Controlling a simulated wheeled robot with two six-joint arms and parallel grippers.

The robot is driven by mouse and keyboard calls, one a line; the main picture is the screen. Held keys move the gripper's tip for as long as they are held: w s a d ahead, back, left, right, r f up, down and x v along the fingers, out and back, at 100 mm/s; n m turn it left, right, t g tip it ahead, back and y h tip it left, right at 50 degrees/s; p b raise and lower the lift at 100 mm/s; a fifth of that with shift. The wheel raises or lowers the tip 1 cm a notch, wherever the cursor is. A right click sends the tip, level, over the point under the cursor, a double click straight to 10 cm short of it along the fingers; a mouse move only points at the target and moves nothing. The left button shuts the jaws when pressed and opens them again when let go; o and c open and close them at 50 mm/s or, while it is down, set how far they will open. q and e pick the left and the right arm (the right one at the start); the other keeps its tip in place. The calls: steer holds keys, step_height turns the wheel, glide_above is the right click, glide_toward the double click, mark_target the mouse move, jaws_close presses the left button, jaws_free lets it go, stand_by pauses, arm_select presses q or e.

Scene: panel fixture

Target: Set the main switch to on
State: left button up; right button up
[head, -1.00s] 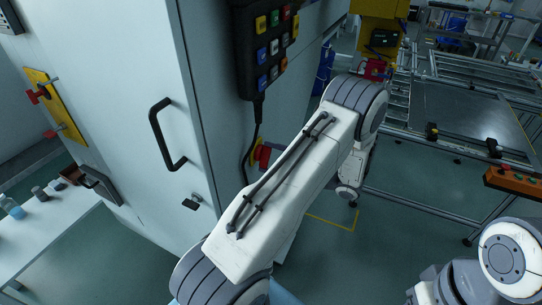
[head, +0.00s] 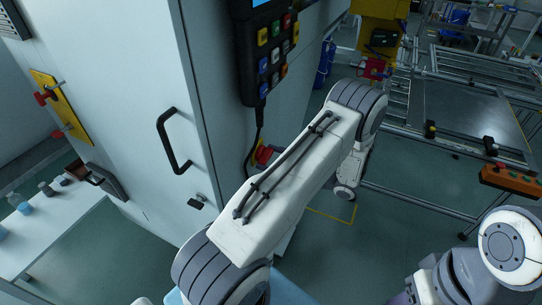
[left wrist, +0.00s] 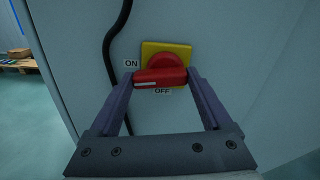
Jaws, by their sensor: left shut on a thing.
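The main switch is a red rotary handle (left wrist: 160,76) on a yellow plate (left wrist: 180,50). In the left wrist view, an ON label is at its upper left and an OFF label below it. The handle lies nearly level, with a white mark toward its left end. My left gripper (left wrist: 160,79) is shut on the handle, one finger at each end. In the head view the red switch (head: 265,154) shows beside my left arm, which hides part of it and the gripper. My right gripper is out of view.
A black pendant (head: 264,50) with coloured buttons hangs on the cabinet side above the switch, and its cable (left wrist: 108,45) runs close to the switch's left. The cabinet door has a black handle (head: 168,142). A metal frame table (head: 470,110) stands at the right.

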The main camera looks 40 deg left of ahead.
arm_select(q)
steer(key=shift+m, duration=0.9)
steer(key=shift+p, duration=0.3)
steer(key=o, duration=1.2)
steer(key=shift+c, duration=0.2)
steer(key=shift+d, duration=0.1)
steer(key=b+v, duration=0.3)
steer(key=v, duration=0.7)
steer(key=shift+d, duration=0.2)
